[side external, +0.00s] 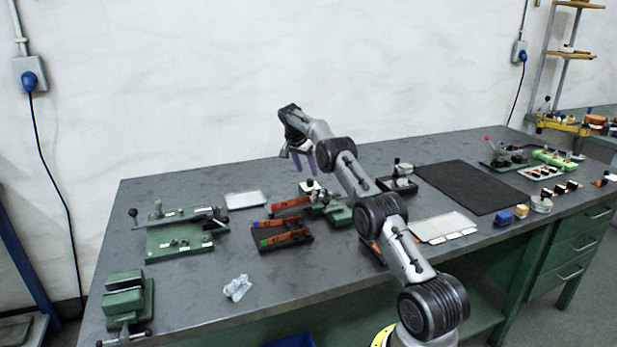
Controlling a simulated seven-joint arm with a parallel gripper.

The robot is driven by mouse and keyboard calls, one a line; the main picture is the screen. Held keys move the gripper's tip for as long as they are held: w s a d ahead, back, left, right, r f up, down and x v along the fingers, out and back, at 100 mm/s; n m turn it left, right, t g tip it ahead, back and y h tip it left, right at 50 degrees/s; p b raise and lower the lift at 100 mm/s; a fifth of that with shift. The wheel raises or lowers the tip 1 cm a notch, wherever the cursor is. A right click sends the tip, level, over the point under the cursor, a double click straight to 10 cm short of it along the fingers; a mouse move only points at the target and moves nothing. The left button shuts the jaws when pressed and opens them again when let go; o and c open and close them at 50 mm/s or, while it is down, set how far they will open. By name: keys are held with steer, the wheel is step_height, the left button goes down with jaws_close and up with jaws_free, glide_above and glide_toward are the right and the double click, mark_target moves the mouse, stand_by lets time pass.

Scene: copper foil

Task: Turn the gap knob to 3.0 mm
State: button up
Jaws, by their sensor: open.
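My gripper (304,164) hangs over the middle of the bench with its two purplish fingers pointing down, apart and empty. Below it and slightly right is a small green device (338,213) with metal parts, partly hidden by my arm. To the left stands a larger green fixture (168,242) with a bar, dark ball-ended handles and small white labels. The gap knob and its scale are too small to make out, and I cannot tell which device carries them.
Orange-handled tools lie in a dark tray (265,246). A green vise (124,302) and crumpled clear material (237,288) are at front left. A black mat (470,187) and a dark-based device (403,170) are to the right. Bare bench (330,270) lies in front.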

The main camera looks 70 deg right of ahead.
mark_target(310, 180)
steer(key=v, duration=0.8)
steer(key=shift+r, duration=0.3)
steer(key=d+f+n, duration=0.1)
steer(key=f, duration=0.3)
steer(key=d+f+n+t, duration=0.1)
steer(key=d+f, duration=0.1)
steer(key=f, duration=0.2)
steer(key=s+d+f+n, duration=0.1)
steer(key=d+f, duration=0.1)
steer(key=f, duration=0.2)
steer(key=shift+d+f+n, duration=0.1)
steer(key=shift+f+n, duration=0.2)
steer(key=shift+f, duration=0.05)
jaws_close()
stand_by(0.4)
